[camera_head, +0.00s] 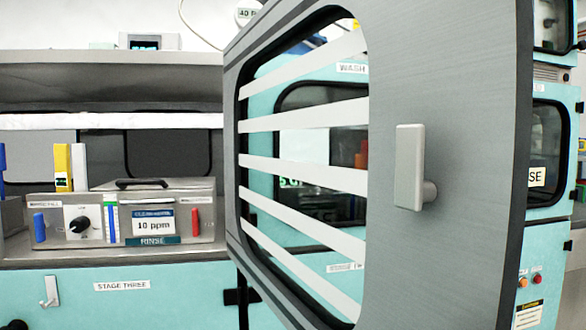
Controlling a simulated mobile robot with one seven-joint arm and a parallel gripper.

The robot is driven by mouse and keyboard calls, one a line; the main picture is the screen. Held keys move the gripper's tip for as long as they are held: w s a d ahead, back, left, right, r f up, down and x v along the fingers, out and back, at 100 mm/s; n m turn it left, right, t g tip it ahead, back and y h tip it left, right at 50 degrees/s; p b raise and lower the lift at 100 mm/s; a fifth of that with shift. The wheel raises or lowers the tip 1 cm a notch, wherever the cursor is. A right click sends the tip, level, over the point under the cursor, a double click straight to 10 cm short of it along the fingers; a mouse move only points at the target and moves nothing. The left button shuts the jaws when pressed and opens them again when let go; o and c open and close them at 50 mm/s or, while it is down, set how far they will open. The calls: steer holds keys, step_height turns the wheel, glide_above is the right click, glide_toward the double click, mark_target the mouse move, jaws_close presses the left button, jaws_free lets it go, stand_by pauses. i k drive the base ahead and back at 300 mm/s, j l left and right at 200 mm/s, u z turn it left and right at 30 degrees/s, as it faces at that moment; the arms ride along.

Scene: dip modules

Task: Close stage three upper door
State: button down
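The upper door (445,225) stands wide open, swung out toward me across the right half of the view. It is grey, with a rounded window crossed by several white slats. A light grey handle (409,167) sticks out on its face, right of the window. The teal cabinet front (140,312) at lower left carries the label STAGE THREE (122,286). Above it the stage three opening is uncovered and its inside shows. My gripper cannot be made out; a small dark shape at the bottom left edge is too cut off to identify.
A metal module (150,186) with a knob, a RINSE label and a 10 ppm display sits in the opening. A small hook-shaped handle (49,291) is on the lower front. Other teal machines (552,225) stand behind the door, partly hidden by it.

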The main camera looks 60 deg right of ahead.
mark_target(463, 71)
steer(key=k+l+u, duration=0.4)
steer(key=u, duration=0.2)
steer(key=k+l+z, duration=0.1)
steer(key=z, duration=0.3)
steer(key=k+l+z, duration=0.15)
steer(key=z, duration=0.3)
steer(key=k+l+z, duration=0.1)
steer(key=z, duration=0.3)
steer(key=k+l+z, duration=0.15)
steer(key=l, duration=0.5)
steer(key=l+z, duration=0.1)
steer(key=l, duration=0.55)
steer(key=i+l, duration=0.2)
steer(key=l, duration=0.2)
steer(key=k+j, duration=0.15)
steer(key=j, duration=0.15)
steer(key=k+j, duration=0.15)
steer(key=j, duration=0.15)
